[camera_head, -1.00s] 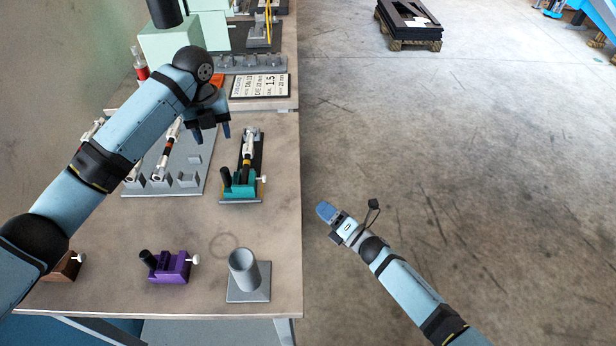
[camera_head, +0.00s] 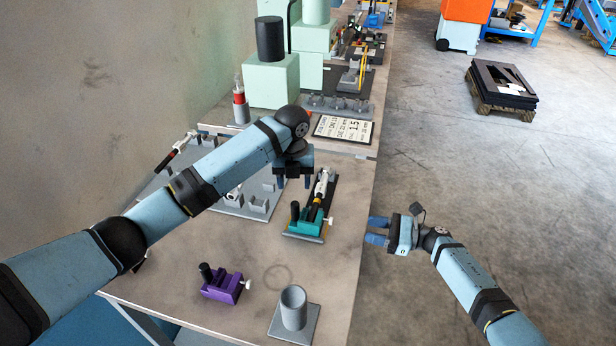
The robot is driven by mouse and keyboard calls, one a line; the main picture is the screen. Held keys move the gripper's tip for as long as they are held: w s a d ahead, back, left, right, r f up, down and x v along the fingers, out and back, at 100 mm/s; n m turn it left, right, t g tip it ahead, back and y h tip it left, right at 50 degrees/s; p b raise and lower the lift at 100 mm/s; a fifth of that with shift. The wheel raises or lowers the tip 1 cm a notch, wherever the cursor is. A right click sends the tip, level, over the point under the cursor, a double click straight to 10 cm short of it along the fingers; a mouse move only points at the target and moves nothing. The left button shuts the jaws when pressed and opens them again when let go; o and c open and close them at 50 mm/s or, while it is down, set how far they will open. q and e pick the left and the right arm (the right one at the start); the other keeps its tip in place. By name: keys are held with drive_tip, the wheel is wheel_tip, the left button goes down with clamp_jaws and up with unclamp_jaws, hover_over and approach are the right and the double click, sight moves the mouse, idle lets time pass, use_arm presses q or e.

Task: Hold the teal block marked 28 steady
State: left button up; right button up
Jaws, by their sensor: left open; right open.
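The teal block (camera_head: 305,228) stands on a small grey plate on the table, with a black knob at its left and a white screw at its right. A black and white tool with a yellow band (camera_head: 320,190) lies in line with it on a dark strip. The number 28 is too small to read. My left gripper (camera_head: 294,183) is open, above the table and just behind the block, apart from it. My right gripper (camera_head: 377,230) is open and empty, beyond the table's right edge, right of the block.
A purple block (camera_head: 222,285) and a grey cup on a plate (camera_head: 293,308) stand at the table's front. A grey rack (camera_head: 240,207) lies left of the teal block. A sign (camera_head: 343,129) and pale green machine (camera_head: 272,80) stand behind. Open floor lies to the right.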

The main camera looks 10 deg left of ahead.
sight(295, 202)
use_arm(q)
wheel_tip(295, 202, down, 10)
drive_tip(key=shift+r, duration=0.25)
clamp_jaws()
idle(0.4)
idle(0.3)
idle(0.8)
use_arm(e)
drive_tip(key=shift+c, duration=0.2)
clamp_jaws()
idle(1.4)
